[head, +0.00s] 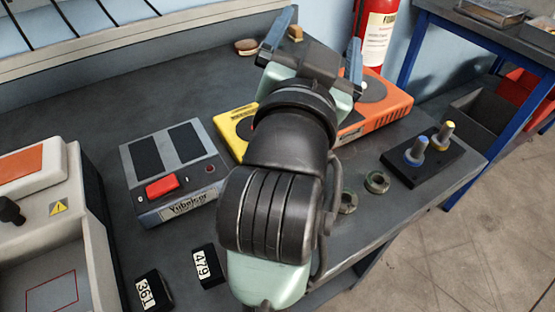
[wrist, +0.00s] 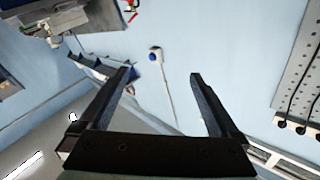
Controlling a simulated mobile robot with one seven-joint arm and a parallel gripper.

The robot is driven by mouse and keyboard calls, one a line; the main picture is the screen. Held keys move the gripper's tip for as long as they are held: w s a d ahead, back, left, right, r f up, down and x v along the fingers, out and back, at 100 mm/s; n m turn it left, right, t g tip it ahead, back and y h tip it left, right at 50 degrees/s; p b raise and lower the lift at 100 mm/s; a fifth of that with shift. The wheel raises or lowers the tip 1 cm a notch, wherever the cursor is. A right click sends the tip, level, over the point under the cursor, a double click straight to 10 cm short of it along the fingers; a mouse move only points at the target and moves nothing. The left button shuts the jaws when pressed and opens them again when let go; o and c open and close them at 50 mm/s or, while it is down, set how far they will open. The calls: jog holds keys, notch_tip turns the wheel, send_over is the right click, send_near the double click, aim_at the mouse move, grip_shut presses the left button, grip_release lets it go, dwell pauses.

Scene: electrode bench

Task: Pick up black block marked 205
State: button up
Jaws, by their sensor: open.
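No block with the number 205 shows in either view. Two black blocks with white labels lie at the front of the grey bench in the head view: one marked 361 (head: 152,290) and one marked 479 (head: 208,265). My gripper (head: 320,38) is raised over the far side of the bench, well away from both blocks. In the wrist view my gripper (wrist: 160,75) is open, with nothing between its fingers, and faces the light blue wall. My arm hides part of the bench middle.
On the bench (head: 75,100) are a grey device with a red button (head: 170,170), a yellow device (head: 235,130), an orange device (head: 378,110), two small rings (head: 376,182), a black stand with two knobs (head: 425,160) and a white machine (head: 60,215). A fire extinguisher (head: 377,35) stands behind.

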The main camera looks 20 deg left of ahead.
jog(key=s+a+f+m+g+p, duration=0.2)
jog(key=s+a+f+g+p, duration=0.5)
jog(key=p, duration=1.1)
jog(key=s+d+m+g+h+p, duration=0.25)
jog(key=s+g+h+p, duration=0.4)
jog(key=s+p, duration=0.8)
jog(key=shift+g+y, duration=0.75)
jog(key=shift+g, duration=0.1)
jog(key=p+x, duration=0.1)
jog(key=x, duration=0.4)
jog(key=a+p+x, duration=0.1)
jog(key=x, duration=0.2)
jog(key=shift+w+p, duration=0.3)
jog(key=shift+w, duration=0.1)
jog(key=shift+d+p+x, duration=0.2)
jog(key=shift+p+x, duration=0.5)
jog(key=shift+x, duration=2)
jog(key=shift+s, duration=0.1)
grip_shut()
